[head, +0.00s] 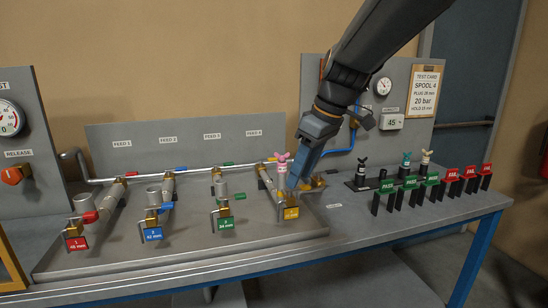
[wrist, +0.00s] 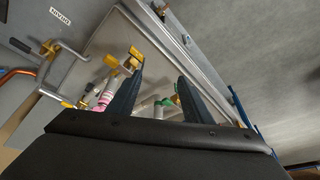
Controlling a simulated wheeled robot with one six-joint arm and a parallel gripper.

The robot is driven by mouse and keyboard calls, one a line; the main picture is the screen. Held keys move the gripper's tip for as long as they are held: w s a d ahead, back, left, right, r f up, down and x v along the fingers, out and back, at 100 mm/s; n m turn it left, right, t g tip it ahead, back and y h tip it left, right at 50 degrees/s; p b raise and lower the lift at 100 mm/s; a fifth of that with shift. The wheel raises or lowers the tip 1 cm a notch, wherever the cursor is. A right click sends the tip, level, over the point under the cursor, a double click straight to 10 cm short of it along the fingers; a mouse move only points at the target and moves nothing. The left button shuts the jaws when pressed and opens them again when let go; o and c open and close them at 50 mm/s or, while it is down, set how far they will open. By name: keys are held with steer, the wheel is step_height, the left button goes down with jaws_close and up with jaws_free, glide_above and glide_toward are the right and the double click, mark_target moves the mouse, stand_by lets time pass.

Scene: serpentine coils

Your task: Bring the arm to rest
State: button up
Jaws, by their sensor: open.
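My gripper (head: 297,180) reaches down from the upper right in the head view, over the right end of the feed bench. In the wrist view its two dark fingers (wrist: 160,76) are spread, with only bare metal panel between their tips. A plug with a pink top (head: 282,160) stands just left of the gripper at the fourth feed. It shows as a pink and white striped piece left of the fingers in the wrist view (wrist: 103,98). A yellow tag (head: 291,213) is below the gripper, close to the fingers. The gripper hides part of the brass fittings there.
Pipes and valves with red (head: 77,243), blue (head: 151,234) and green (head: 226,223) tags stand to the left. A rack of plugs (head: 362,180) and several green and red flags (head: 432,182) stand to the right. A gauge panel (head: 420,110) rises behind the arm.

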steer(key=s+d+f+m+h, duration=0.1)
steer(key=s+d+f+m, duration=0.4)
steer(key=s+f, duration=0.5)
steer(key=s+d+f+m+g+h, duration=0.1)
steer(key=s+d+f+m+h, duration=0.1)
steer(key=s+d+f+m, duration=0.4)
steer(key=s+d+f, duration=0.2)
steer(key=s+f, duration=0.2)
steer(key=shift+s, duration=0.15)
steer(key=shift+c, duration=0.5)
